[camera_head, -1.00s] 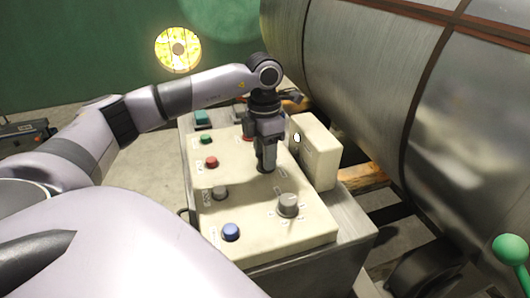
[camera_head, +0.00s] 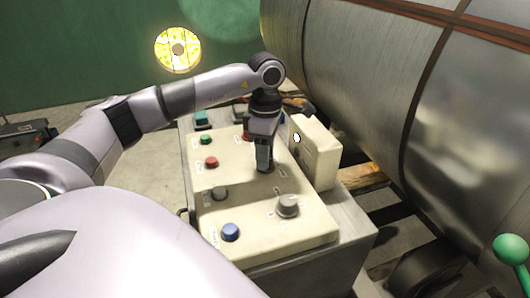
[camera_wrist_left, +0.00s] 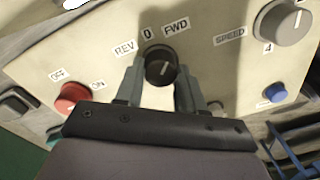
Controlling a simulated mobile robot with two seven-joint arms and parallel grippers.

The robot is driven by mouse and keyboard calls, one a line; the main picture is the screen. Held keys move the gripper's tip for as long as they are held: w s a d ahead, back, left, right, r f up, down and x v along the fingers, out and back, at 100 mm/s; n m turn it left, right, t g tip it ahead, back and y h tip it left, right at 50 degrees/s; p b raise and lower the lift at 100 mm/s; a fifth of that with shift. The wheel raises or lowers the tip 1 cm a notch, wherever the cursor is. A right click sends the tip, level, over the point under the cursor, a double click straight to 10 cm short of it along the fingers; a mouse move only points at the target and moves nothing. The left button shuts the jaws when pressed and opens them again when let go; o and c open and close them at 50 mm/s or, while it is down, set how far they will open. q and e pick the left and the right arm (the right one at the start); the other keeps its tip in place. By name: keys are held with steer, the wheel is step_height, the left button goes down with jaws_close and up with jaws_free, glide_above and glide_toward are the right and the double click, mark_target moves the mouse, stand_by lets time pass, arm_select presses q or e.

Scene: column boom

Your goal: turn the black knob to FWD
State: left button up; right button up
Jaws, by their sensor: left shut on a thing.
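The black knob (camera_wrist_left: 160,68) sits on the cream panel (camera_wrist_left: 215,75) between my left gripper's fingers (camera_wrist_left: 158,78) in the left wrist view. The labels REV, 0 and FWD arc above it. Its white pointer line leans up and right, towards the FWD side. In the head view my left gripper (camera_head: 264,165) reaches straight down to the panel, shut on the knob and hiding most of it. My right gripper is not in view.
A red button (camera_head: 211,162), green button (camera_head: 206,140), blue button (camera_head: 231,231) and grey SPEED knob (camera_head: 288,205) stand on the panel. A cream box (camera_head: 317,155) rises close beside the gripper. A big metal cylinder (camera_head: 350,80) lies behind on the right.

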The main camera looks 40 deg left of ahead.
arm_select(q)
steer(key=shift+r+m, duration=0.1)
steer(key=shift+m, duration=0.2)
steer(key=o, duration=1)
steer(key=shift+o, duration=0.2)
steer(key=shift+w+r, duration=0.15)
steer(key=shift+r, duration=3.4)
